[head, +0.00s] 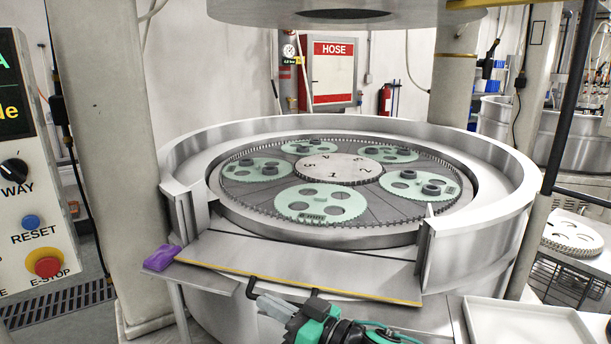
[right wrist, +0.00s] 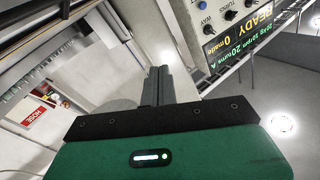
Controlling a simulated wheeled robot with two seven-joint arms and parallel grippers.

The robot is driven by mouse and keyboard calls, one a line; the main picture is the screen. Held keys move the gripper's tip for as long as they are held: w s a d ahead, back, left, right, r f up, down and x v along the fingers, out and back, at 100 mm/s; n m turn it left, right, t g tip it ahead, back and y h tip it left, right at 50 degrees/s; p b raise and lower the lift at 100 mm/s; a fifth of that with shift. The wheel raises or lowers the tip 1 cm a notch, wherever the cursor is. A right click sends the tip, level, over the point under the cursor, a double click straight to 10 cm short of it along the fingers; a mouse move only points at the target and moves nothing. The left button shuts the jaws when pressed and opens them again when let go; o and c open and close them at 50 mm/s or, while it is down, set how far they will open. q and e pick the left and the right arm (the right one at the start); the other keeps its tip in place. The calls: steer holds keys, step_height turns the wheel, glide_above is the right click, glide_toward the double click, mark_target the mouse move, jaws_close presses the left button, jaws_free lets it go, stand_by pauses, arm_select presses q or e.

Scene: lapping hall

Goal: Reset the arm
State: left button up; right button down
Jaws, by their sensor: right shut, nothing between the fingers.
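My right gripper (head: 264,303) comes in at the bottom middle of the head view, with its grey fingers pointing left, in front of the lapping machine's front ledge (head: 300,266). In the right wrist view its two fingers (right wrist: 155,82) are together with nothing between them. My left gripper is in neither view. My right gripper is well apart from both buttons.
Green carriers (head: 322,203) with dark weights on several of them sit in the round machine (head: 455,243). A purple block (head: 162,257) lies at the ledge's left corner. A white tray (head: 525,325) is at lower right.

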steer(key=s+d+f+m+t+h, duration=0.1)
steer(key=s+d+f+m+h, duration=0.2)
steer(key=d+f+h, duration=0.5)
steer(key=s+d+f+m+h, duration=0.3)
steer(key=d+f, duration=0.3)
steer(key=f, duration=0.4)
steer(key=s+d+f+g+h, duration=0.2)
steer(key=s+d+f+g, duration=0.2)
steer(key=s+d+f, duration=0.45)
steer(key=s+d+f+g+h, duration=0.3)
steer(key=s+d+f, duration=0.25)
steer(key=s, duration=0.55)
step_height(320, 180, down, 32)
steer(key=g+b, duration=0.2)
steer(key=s+d+f, duration=0.2)
steer(key=s+f, duration=0.8)
steer(key=s+d+f+b, duration=0.1)
steer(key=s+f, duration=0.9)
steer(key=f, duration=0.1)
steer(key=shift+d+f+g+b, duration=0.3)
steer(key=shift+d+g, duration=0.1)
